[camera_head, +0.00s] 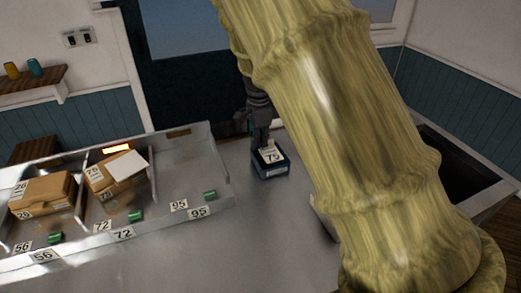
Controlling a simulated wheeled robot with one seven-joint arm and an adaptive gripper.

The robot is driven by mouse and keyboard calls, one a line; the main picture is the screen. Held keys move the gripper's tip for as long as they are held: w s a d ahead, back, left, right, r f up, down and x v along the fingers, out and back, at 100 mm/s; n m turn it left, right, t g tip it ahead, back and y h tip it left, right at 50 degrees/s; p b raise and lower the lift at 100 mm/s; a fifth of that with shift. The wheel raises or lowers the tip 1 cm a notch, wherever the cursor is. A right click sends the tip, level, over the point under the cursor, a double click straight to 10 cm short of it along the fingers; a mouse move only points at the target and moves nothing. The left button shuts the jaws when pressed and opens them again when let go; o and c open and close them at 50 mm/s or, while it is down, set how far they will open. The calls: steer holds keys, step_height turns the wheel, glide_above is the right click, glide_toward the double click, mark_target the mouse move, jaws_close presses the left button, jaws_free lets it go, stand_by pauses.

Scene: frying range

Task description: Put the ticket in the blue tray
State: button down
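The small blue tray (271,173) sits on the metal counter in the middle of the view. A white ticket (271,155) marked 75 shows at the tray's opening, and I cannot tell whether it rests inside or hangs just above. My dark gripper (262,145) points down at the tray's back left, close against the ticket. Its fingertips are small and partly hidden, so I cannot tell whether they are shut on the ticket.
A metal rack (185,218) at left has bays labelled 56, 72 and 95. Two cardboard boxes (42,192) (100,181) stand in it, one topped by a blank white card (127,166). A dark sunken basin (455,165) lies right. Bare counter (275,235) shows in front of the tray.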

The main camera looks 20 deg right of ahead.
mark_target(259, 150)
steer(key=shift+s+a+f+p, duration=0.1)
steer(key=shift+s+f+p, duration=0.1)
steer(key=shift+f, duration=0.35)
steer(key=shift+s+f+p, duration=0.1)
steer(key=shift+f+p, duration=0.05)
steer(key=shift+f, duration=0.4)
steer(key=shift+w+f, duration=0.2)
steer(key=shift+f, duration=0.45)
steer(key=shift+w+f, duration=0.2)
steer(key=shift+f, duration=0.4)
steer(key=c, duration=1.6)
jaws_free()
steer(key=shift+s+r, duration=0.3)
steer(key=shift+r, duration=0.1)
steer(key=shift+c, duration=0.2)
steer(key=shift+w+f, duration=0.15)
steer(key=shift+w, duration=0.1)
step_height(259, 150, up, 12)
steer(key=shift+r+b, duration=0.1)
steer(key=shift+b, duration=0.95)
